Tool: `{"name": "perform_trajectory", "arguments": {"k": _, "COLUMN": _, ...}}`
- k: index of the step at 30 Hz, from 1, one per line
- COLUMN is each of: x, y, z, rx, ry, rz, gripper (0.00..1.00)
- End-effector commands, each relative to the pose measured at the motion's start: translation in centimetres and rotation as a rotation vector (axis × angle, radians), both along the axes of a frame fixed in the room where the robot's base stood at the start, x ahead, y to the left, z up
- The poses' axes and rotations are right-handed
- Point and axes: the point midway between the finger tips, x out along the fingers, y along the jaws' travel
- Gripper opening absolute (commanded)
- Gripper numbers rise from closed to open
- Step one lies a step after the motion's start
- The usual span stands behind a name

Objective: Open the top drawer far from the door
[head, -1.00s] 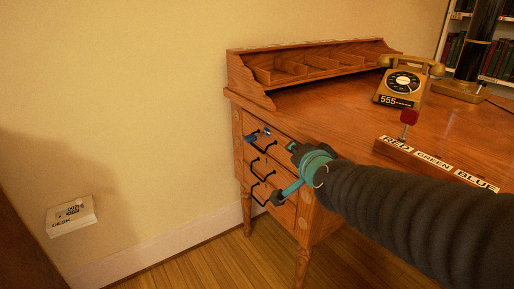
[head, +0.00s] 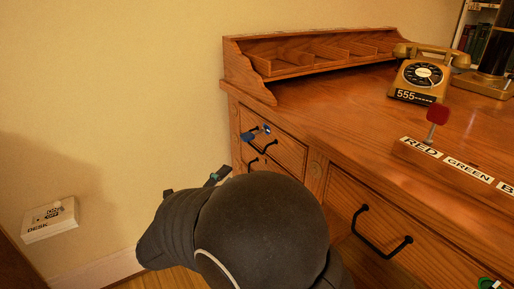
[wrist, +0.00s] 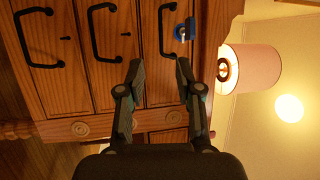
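The wooden desk (head: 330,105) has a left stack of drawers with black handles. Its top drawer (head: 287,152) is closed, with a blue-tagged key (head: 250,135) in its lock. Its black handle (head: 262,147) is just below the key. In the wrist view the stack lies sideways, and the top drawer (wrist: 163,95) is the rightmost, with its handle (wrist: 163,30) beside the key (wrist: 184,30). My gripper (wrist: 160,66) is open and empty, its fingertips in front of the top drawer, apart from the handle. In the head view my arm hides most of the gripper and the lower drawers.
A wide middle drawer (head: 375,220) with a black handle is closed. On the desktop are a gold telephone (head: 424,75) and a RED GREEN BLUE block (head: 455,165) with a red knob. A white box (head: 50,220) is on the left wall. A lampshade (wrist: 255,68) shows in the wrist view.

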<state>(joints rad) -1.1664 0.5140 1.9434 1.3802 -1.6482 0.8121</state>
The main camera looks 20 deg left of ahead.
Motion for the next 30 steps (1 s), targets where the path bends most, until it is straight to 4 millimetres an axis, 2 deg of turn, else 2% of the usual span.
{"name": "perform_trajectory", "arguments": {"k": 5, "x": 1.7, "y": -0.5, "z": 0.4, "rx": 0.001, "ry": -0.002, "rz": -0.003, "gripper": 0.35}}
{"name": "perform_trajectory", "arguments": {"k": 21, "x": 10.8, "y": -3.5, "z": 2.1, "rx": 0.0, "ry": -0.001, "rz": -0.003, "gripper": 0.35}}
{"name": "perform_trajectory", "arguments": {"k": 30, "x": 12.7, "y": -4.1, "z": 2.5, "rx": -0.001, "ry": -0.001, "rz": -0.001, "gripper": 0.35}}
